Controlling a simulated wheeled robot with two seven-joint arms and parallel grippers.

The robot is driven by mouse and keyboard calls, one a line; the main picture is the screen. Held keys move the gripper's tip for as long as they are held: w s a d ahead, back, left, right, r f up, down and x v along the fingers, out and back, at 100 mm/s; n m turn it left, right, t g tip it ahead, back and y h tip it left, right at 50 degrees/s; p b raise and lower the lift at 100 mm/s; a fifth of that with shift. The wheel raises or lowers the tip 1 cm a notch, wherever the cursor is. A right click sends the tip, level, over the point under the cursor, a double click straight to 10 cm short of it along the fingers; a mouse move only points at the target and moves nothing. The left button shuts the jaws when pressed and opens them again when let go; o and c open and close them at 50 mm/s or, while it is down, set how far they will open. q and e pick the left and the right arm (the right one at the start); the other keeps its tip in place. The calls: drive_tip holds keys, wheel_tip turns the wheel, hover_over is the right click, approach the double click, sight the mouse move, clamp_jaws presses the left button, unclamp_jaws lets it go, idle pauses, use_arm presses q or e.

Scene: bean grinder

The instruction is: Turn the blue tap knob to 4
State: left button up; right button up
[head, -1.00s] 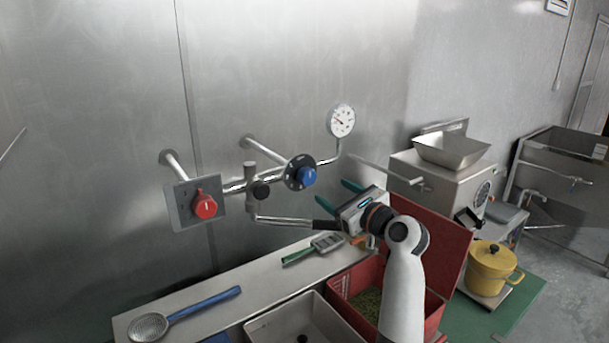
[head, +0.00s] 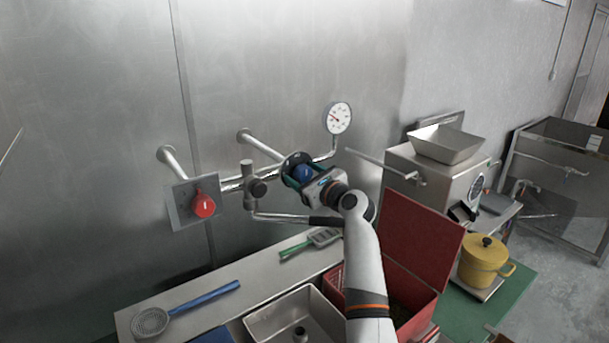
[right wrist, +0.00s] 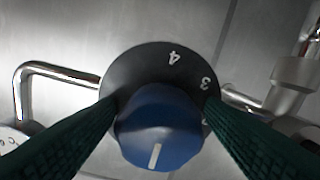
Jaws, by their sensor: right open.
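The blue tap knob (head: 304,173) sits on a dark round dial on the wall pipe; my right gripper partly covers it in the head view. In the right wrist view the knob (right wrist: 160,128) lies between the two green fingers of my right gripper (right wrist: 160,104), which are open on either side of it. I cannot tell whether they touch it. The dark dial (right wrist: 140,72) shows a 4 above the knob and a 3 at upper right; another mark is partly hidden. A white line on the knob's face is near its lower edge. My left gripper is not in view.
A pressure gauge (head: 338,118) is above right on the pipe. Below are a shelf with a blue-handled strainer (head: 188,307), a metal sink (head: 262,327) and a red bin (head: 424,240).

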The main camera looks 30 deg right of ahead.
drive_tip(key=c, duration=1)
